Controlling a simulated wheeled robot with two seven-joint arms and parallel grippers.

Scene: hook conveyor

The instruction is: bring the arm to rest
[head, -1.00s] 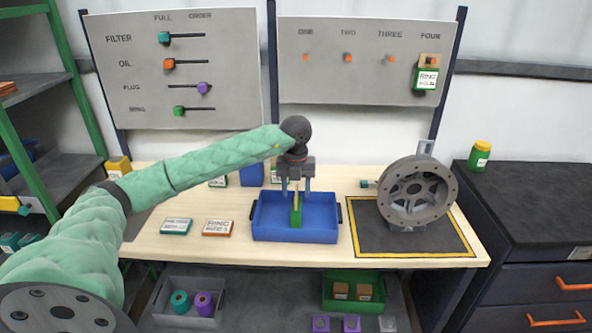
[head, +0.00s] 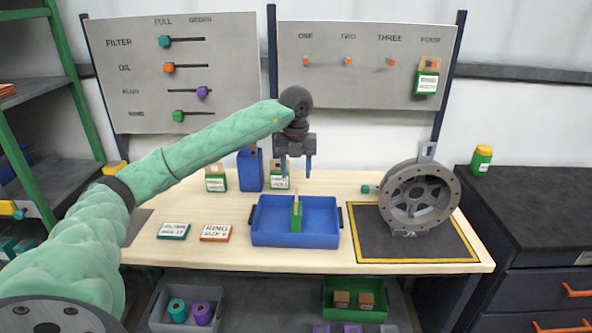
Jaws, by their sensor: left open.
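My left arm comes in from the left in a green sleeve. Its gripper (head: 296,172) points down with two fingers apart, open and empty. It hangs above the back part of a blue tray (head: 268,239) on the wooden table. A green upright piece with a tan top (head: 296,214) stands in the tray, below the fingers and apart from them. My right gripper does not show.
A grey flanged wheel housing (head: 418,195) stands on a black mat with a yellow border (head: 372,253). Two labelled cards, green boxes and a blue container (head: 250,170) are on the table. Two boards stand behind. A dark cabinet (head: 530,230) is at the right.

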